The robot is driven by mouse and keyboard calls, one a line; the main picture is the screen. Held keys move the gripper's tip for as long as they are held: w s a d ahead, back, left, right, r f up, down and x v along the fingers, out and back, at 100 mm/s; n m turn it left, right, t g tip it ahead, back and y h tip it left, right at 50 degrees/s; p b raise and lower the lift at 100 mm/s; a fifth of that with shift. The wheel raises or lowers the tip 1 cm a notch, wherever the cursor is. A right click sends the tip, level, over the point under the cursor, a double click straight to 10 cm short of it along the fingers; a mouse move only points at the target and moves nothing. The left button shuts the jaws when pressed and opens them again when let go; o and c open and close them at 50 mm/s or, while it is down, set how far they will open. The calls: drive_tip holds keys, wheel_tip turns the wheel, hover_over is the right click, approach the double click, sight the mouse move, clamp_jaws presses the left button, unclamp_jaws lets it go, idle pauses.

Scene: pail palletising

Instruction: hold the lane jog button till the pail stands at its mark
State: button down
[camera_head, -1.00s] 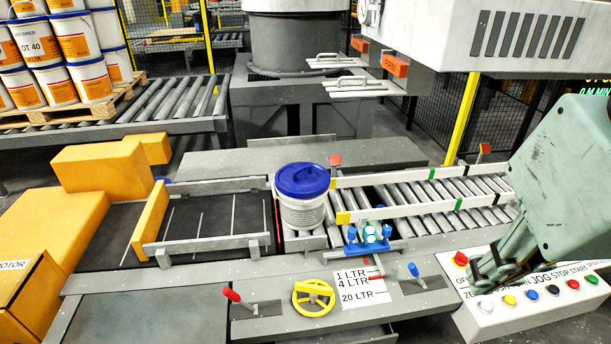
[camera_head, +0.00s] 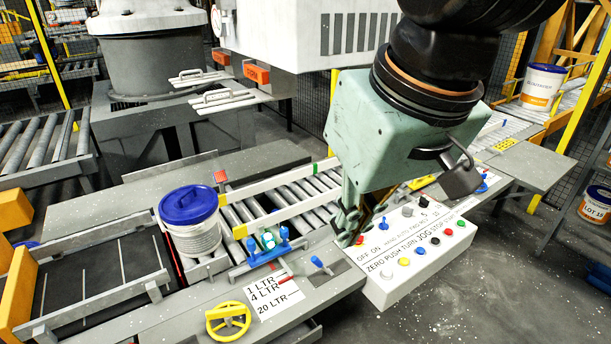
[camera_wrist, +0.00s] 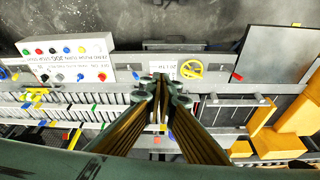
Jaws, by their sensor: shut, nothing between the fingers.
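The white pail with a blue lid (camera_head: 190,224) stands upright at the left end of the roller lane (camera_head: 300,200), beside the blue clamp fixture (camera_head: 268,247). The white control panel (camera_head: 390,290) carries a front row of coloured buttons, with the word JOG printed behind them. The blue button (camera_head: 420,250) and black button (camera_head: 435,240) are near that word. My gripper (camera_head: 347,234) is shut and empty at the panel's left end, apart from these buttons. In the wrist view the shut fingers (camera_wrist: 163,88) lie beside the panel (camera_wrist: 65,58). I cannot make out the pail there.
A yellow handwheel (camera_head: 228,319), a litre scale plate (camera_head: 272,298) and a blue-knobbed lever (camera_head: 318,262) are on the bench left of the panel. White guide rails (camera_head: 290,209) run along the lane. Another pail (camera_head: 543,86) stands on a conveyor at the back right.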

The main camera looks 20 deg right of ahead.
drive_tip(key=w+d+f, duration=0.2)
drive_tip(key=w+d, duration=0.1)
drive_tip(key=w, duration=0.4)
drive_tip(key=w+d+f, duration=0.3)
drive_tip(key=w, duration=0.4)
drive_tip(key=w+d+f+m+y, duration=0.2)
drive_tip(key=w+d+f+m, duration=0.25)
drive_tip(key=d, duration=0.25)
drive_tip(key=w+d+f+m+y, duration=0.1)
drive_tip(key=w+d+f+m, duration=0.3)
drive_tip(key=w+d, duration=0.25)
drive_tip(key=m+t+p, duration=0.2)
drive_tip(key=m+t, duration=0.3)
drive_tip(key=m, duration=1)
hover_over(437, 240)
wheel_tip(437, 240, down, 21)
drive_tip(key=shift+a+n, duration=0.15)
drive_tip(key=shift+n, duration=0.1)
drive_tip(key=shift+f, duration=0.1)
drive_tip(key=shift+s+f+b, duration=0.1)
drive_tip(key=shift+f+b, duration=0.7)
drive_tip(key=shift+f, duration=1.95)
drive_tip(key=shift+f+b, duration=1.2)
drive_tip(key=shift+f, duration=0.3)
